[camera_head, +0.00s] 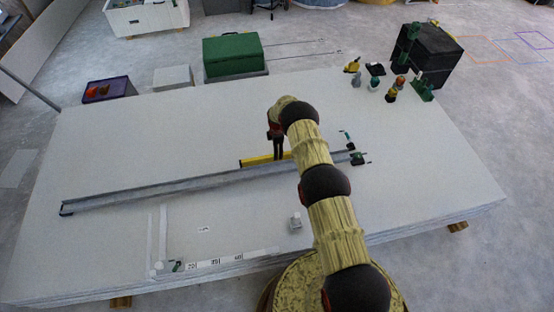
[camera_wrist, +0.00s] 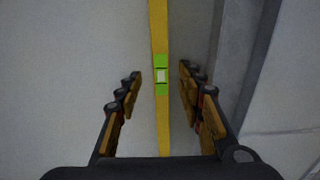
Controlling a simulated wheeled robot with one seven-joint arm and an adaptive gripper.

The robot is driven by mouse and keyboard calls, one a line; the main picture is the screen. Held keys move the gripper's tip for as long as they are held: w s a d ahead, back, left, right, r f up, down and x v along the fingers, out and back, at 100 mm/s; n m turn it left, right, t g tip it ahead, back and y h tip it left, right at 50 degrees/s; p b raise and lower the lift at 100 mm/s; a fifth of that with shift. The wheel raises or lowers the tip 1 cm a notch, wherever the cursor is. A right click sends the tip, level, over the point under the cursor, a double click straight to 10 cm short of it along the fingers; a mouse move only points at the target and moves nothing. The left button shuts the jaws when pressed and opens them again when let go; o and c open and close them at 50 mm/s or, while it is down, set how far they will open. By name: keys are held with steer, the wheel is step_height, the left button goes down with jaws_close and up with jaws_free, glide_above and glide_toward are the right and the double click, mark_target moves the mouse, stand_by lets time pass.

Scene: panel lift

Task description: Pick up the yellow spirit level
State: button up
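The yellow spirit level (camera_head: 258,160) lies on the white panel stack, beside a long grey metal rail (camera_head: 150,194). In the wrist view the level (camera_wrist: 159,120) runs lengthwise between my two fingers, with its green-framed vial (camera_wrist: 161,75) near the middle. My gripper (camera_wrist: 161,82) is open, with a gap between the level and the finger on each side. In the head view my gripper (camera_head: 278,152) points down at the level, and my arm hides the level's right part. I cannot tell the exact height of the fingertips above the panel.
The grey rail (camera_wrist: 238,70) runs close to the right finger in the wrist view. Small tools (camera_head: 357,158) lie at the rail's right end. A green box (camera_head: 232,56), a purple box (camera_head: 108,90) and a black box (camera_head: 430,52) stand at the back. The panel's left part is mostly clear.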

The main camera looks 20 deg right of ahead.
step_height(320, 180, down, 4)
steer(key=shift+s+r+b, duration=0.1)
steer(key=shift+r+b, duration=0.1)
steer(key=shift+b, duration=0.4)
steer(key=shift+r, duration=0.1)
steer(key=c, duration=0.3)
jaws_close()
